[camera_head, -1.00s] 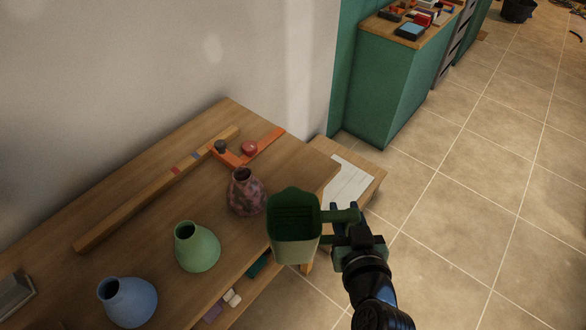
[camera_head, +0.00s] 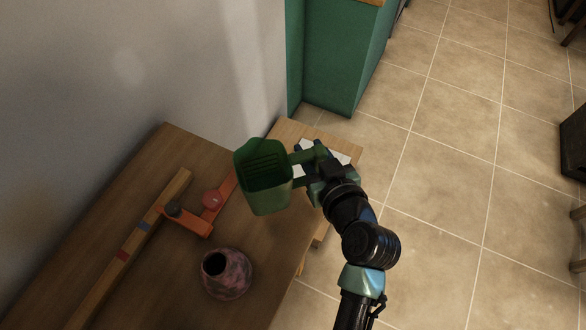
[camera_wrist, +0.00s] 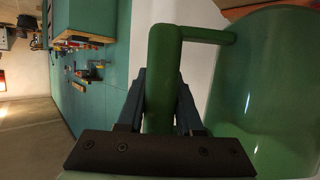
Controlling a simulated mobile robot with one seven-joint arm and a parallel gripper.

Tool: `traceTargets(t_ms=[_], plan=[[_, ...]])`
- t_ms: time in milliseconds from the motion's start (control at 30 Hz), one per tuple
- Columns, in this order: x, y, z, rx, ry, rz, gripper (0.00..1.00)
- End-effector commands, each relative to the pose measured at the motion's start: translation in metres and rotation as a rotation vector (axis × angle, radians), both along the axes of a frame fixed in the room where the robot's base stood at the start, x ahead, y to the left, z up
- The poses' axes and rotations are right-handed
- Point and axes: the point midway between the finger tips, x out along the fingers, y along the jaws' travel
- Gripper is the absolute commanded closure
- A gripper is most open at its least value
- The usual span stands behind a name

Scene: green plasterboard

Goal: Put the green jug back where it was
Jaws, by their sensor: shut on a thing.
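The green jug (camera_head: 268,191) is held upright by its handle, its open top facing my head camera. My gripper (camera_head: 308,166) is shut on the handle, to the right of the jug's body. In the head view the jug appears over the far right end of the wooden table (camera_head: 160,178); I cannot tell how high above it. In the wrist view the green handle (camera_wrist: 161,85) runs between the fingers, and the jug's body (camera_wrist: 265,95) fills the right side.
A mottled pink vase (camera_head: 228,276) stands on the table nearer me. A lower wooden surface with white paper (camera_head: 337,158) is behind my gripper.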

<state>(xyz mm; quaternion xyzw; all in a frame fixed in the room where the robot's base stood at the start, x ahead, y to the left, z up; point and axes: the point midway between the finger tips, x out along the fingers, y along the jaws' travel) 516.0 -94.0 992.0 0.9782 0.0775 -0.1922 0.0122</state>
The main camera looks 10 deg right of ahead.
Motion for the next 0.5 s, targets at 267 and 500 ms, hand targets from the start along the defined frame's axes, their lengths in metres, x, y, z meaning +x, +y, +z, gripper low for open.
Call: traceTargets(t_ms=[267, 500], plan=[[0.000, -0.001, -0.033, 0.001, -0.002, -0.003, 1.00], [0.000, 0.000, -0.061, 0.001, -0.003, -0.002, 1.00]])
